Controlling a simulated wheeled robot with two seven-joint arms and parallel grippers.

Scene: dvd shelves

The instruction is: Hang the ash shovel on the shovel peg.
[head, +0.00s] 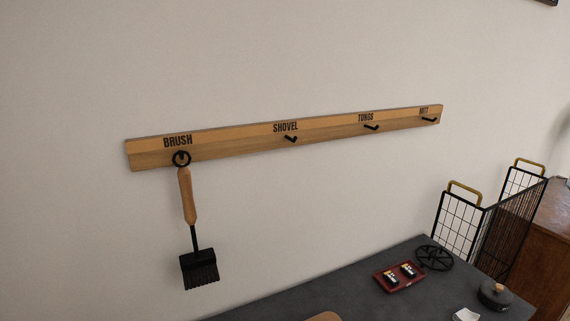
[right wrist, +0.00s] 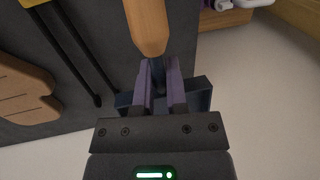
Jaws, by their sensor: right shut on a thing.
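The ash shovel shows in the right wrist view with a wooden handle (right wrist: 147,25) and a dark shaft. My right gripper (right wrist: 160,75) is shut on the shaft just below the handle. A dark wide part (right wrist: 200,92), which looks like the shovel's pan, shows behind the fingers and is mostly hidden. In the head view, the shovel peg (head: 291,139) is a short black hook under the label SHOVEL on the wooden rail (head: 230,143). It is empty. Neither gripper nor the shovel clearly shows in the head view.
A brush (head: 189,195) hangs by its ring left of the shovel peg. The tongs peg (head: 371,127) and mitt peg (head: 429,119) are empty. A dark table (head: 340,290) below holds a red tray (head: 386,285), a trivet and a lidded pot. A wire rack stands right.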

